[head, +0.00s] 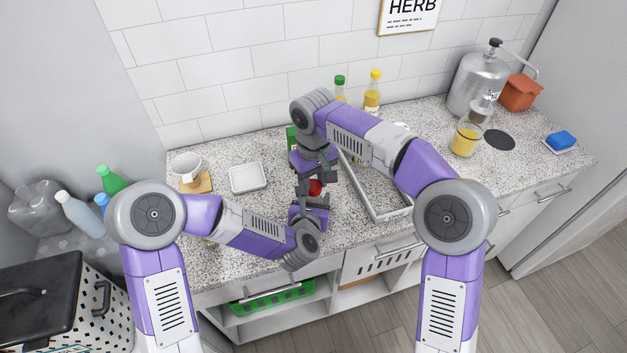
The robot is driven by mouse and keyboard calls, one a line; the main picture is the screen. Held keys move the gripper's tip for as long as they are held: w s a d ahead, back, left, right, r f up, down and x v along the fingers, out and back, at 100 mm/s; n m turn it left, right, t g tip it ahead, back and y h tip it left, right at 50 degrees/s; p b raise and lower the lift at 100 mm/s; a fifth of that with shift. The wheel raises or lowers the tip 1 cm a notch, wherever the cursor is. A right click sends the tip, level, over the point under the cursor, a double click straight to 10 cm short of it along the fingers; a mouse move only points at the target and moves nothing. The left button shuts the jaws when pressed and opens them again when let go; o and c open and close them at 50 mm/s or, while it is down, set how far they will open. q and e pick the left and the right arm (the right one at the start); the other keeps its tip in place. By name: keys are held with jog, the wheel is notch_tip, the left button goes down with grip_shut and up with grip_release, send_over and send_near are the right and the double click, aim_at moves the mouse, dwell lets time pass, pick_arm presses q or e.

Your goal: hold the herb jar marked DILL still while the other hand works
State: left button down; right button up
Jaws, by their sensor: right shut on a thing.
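A small round red object (316,187) shows between my two grippers above the counter; it may be the herb jar's lid, but the rest is hidden and no DILL label can be read. My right gripper (316,175) comes down from above and is shut at the red object. My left gripper (312,201) reaches up from the front, close below the red object. Its fingers are mostly hidden, so I cannot tell whether they are open or touch it.
A grey-white tray (393,212) lies right of the grippers, and a white square dish (248,178) lies left. A mug (187,166) stands farther left. A yellow-capped bottle (373,95) and a green-capped bottle (340,82) stand behind my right arm. A yellow-filled glass (465,138) stands right.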

jog(key=shift+n, duration=0.4)
jog(key=o, duration=1.2)
jog(key=shift+c, duration=0.2)
jog(key=shift+s+a, duration=0.1)
jog(key=shift+a, duration=0.05)
jog(key=shift+r, duration=0.1)
